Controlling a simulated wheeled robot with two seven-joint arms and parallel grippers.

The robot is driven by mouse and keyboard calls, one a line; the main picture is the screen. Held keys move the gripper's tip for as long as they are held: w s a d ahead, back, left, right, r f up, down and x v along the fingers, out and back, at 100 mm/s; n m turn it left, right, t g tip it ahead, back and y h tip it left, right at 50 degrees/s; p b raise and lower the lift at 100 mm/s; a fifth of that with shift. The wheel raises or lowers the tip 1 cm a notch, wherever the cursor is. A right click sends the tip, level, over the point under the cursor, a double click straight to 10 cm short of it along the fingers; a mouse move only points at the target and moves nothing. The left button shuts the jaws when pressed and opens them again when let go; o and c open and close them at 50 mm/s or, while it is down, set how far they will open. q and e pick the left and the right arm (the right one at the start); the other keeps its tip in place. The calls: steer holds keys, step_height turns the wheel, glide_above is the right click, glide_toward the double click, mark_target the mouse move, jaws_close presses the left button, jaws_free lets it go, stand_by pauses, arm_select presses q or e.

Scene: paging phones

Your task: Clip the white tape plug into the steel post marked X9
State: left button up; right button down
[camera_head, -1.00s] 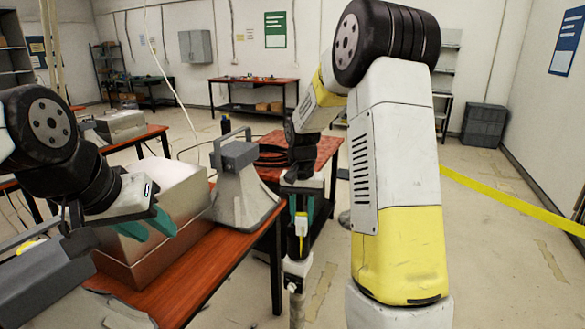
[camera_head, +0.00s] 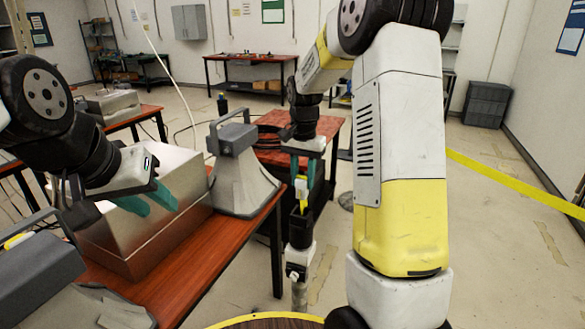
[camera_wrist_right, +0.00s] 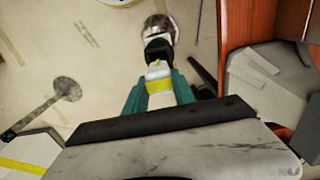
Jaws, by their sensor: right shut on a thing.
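The white tape plug (camera_head: 301,187), with a yellow strip, is held between the teal fingers of my right gripper (camera_head: 304,180). In the right wrist view the plug (camera_wrist_right: 158,72) sits between both fingers. Directly below it stands a post with a black top (camera_head: 298,229), a white collar and a steel lower part (camera_head: 299,297). The yellow end is at or just above the black top; I cannot tell whether they touch. No X9 mark is readable. My left gripper (camera_head: 149,200) is open and empty, in front of a metal box.
The metal box (camera_head: 150,225) and a grey pyramid-shaped stand (camera_head: 238,180) are on the red-brown table (camera_head: 205,262) at the left. Another red table (camera_head: 325,128) is behind the right gripper. A round yellow-rimmed surface (camera_head: 265,319) shows at the bottom. Open floor lies to the right.

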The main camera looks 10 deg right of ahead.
mark_target(302, 198)
steer(key=shift+s+f, duration=0.1)
steer(key=shift+f, duration=3.15)
steer(key=shift+f, duration=0.2)
steer(key=shift+r, duration=0.25)
steer(key=shift+r, duration=0.6)
steer(key=shift+f, duration=0.7)
steer(key=shift+r, duration=0.7)
steer(key=shift+f, duration=0.75)
stand_by(0.5)
steer(key=c, duration=1.3)
jaws_free()
